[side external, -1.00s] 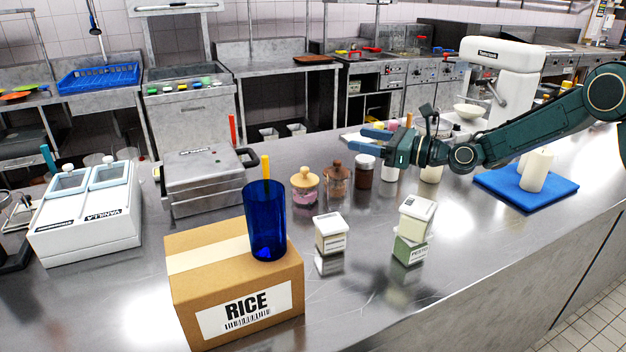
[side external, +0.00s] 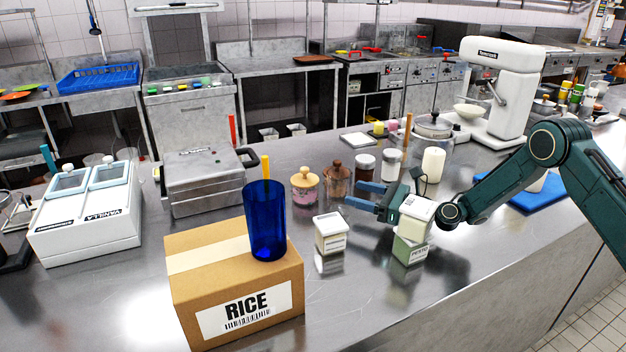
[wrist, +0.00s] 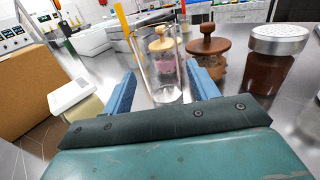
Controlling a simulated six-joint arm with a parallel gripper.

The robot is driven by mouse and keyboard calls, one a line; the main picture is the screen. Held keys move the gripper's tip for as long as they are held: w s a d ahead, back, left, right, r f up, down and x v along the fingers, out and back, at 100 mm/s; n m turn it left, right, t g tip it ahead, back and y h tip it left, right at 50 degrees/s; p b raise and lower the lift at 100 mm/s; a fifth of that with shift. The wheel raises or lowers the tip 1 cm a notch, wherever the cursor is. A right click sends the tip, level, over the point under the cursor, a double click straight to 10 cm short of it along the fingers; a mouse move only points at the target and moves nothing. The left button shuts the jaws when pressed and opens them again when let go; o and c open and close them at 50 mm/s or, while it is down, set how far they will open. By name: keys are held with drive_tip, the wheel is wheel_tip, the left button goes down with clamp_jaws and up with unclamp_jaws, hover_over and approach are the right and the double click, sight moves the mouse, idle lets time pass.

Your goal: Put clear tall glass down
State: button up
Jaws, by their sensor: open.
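A clear tall glass (wrist: 166,88) shows in the wrist view, upright on the steel counter, between or just beyond the two blue fingers of my gripper (wrist: 161,72). The fingers are apart, with the glass not visibly clamped. A pink-filled jar with a wooden lid shows through the glass. I cannot make out the clear glass in the side view.
A rice box (side external: 235,284) with a blue glass (side external: 266,222) on it stands at the front left. Wooden-lidded jars (side external: 337,182) and a brown jar (side external: 365,170) stand behind.

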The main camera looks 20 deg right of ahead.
sight(333, 187)
drive_tip(key=shift+x, duration=1.15)
drive_tip(key=shift+x, duration=2.6)
drive_tip(key=shift+s+a+f, duration=0.1)
drive_tip(key=shift+f, duration=0.05)
drive_tip(key=shift+c, duration=0.5)
drive_tip(key=c, duration=0.7)
drive_tip(key=shift+c, duration=0.2)
wheel_tip(333, 187, up, 20)
